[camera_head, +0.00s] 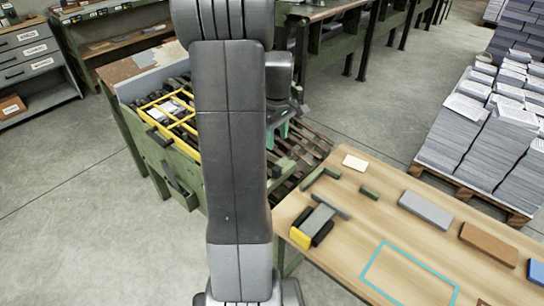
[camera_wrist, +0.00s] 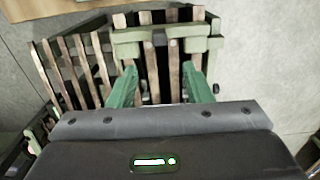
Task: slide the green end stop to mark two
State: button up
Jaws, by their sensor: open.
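The green end stop (camera_wrist: 165,35) is a pale green bar across the wooden slats of a rack (camera_wrist: 75,65) in the wrist view. In the head view a pale green piece on the slats (camera_head: 284,166) looks like the same stop, partly behind my arm. My gripper (camera_wrist: 159,68) has two green fingers spread wide, with slats and an empty gap between them. The fingertips point towards the stop and appear just short of it; contact cannot be told. In the head view my gripper (camera_head: 282,132) is over the rack, partly hidden. I cannot make out mark two.
A green workbench with a yellow-divided tray (camera_head: 170,112) adjoins the rack at left. A wooden table (camera_head: 400,225) at lower right holds blocks and a teal outline. Paper stacks (camera_head: 480,130) stand on a pallet at right. The floor at lower left is clear.

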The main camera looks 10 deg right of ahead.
aim_at(276, 168)
notch_tip(276, 168, down, 14)
jog(key=shift+r, duration=0.15)
dwell(0.3)
jog(key=shift+c, duration=0.3)
